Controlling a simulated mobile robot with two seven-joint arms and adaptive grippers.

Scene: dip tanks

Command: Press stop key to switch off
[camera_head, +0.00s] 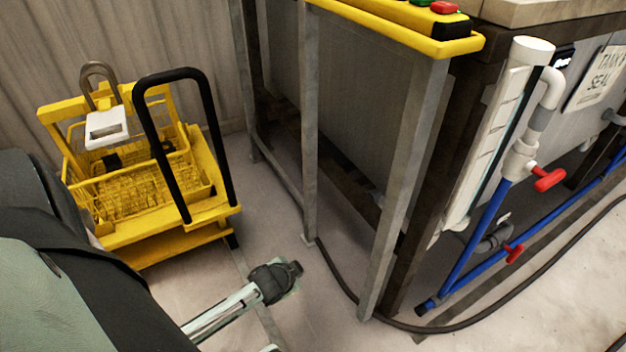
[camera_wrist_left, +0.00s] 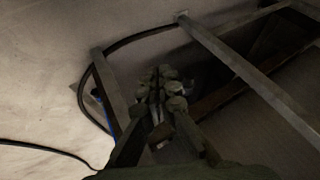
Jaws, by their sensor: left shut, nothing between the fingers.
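A red key (camera_head: 445,7), likely the stop key, sits on a black box (camera_head: 452,25) at the top edge of the head view. A green key (camera_head: 420,2) is beside it, cut off by the frame. My left gripper (camera_head: 292,270) is low over the floor, below and to the left of the keys and well apart from them. In the left wrist view its fingers (camera_wrist_left: 165,82) are together with nothing held. The keys cannot be made out in that dark view. My right gripper is not in view.
A yellow ledge (camera_head: 400,33) on grey posts (camera_head: 400,190) runs under the keys. A yellow trolley (camera_head: 150,230) with a wire basket and black handle stands left. Blue pipes (camera_head: 480,240) with red valves are at the right. A dark hose (camera_head: 450,327) crosses the floor.

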